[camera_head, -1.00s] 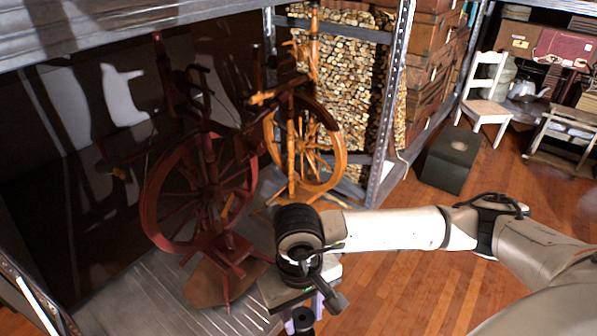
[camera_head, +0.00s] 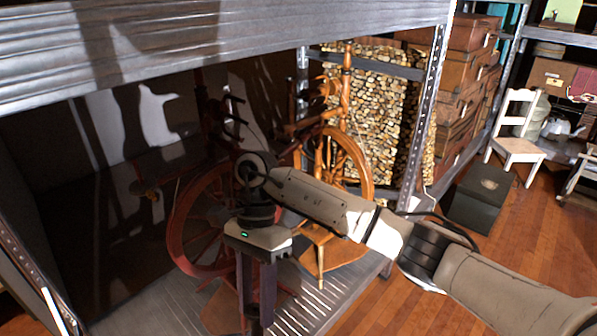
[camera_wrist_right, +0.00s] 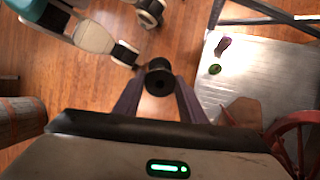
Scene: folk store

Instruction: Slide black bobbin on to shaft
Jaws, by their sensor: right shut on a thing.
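The black bobbin (camera_wrist_right: 159,80) shows end-on in the right wrist view, with a dark hole in its end. My right gripper (camera_wrist_right: 158,86) is shut on it, one purple finger on each side. In the head view my right gripper (camera_head: 256,310) points down in front of the dark red spinning wheel (camera_head: 178,220), its fingertips low in the picture. The bobbin is hard to make out there against the dark fingers. An orange-brown spinning wheel (camera_head: 367,165) stands behind to the right. I cannot tell which part is the shaft. My left gripper is not in view.
A metal shelf board (camera_head: 150,55) hangs above the wheels, with a perforated post (camera_head: 424,120) at right. A purple bobbin (camera_wrist_right: 223,45) and a green bobbin (camera_wrist_right: 215,69) lie on the lower metal shelf (camera_wrist_right: 275,75).

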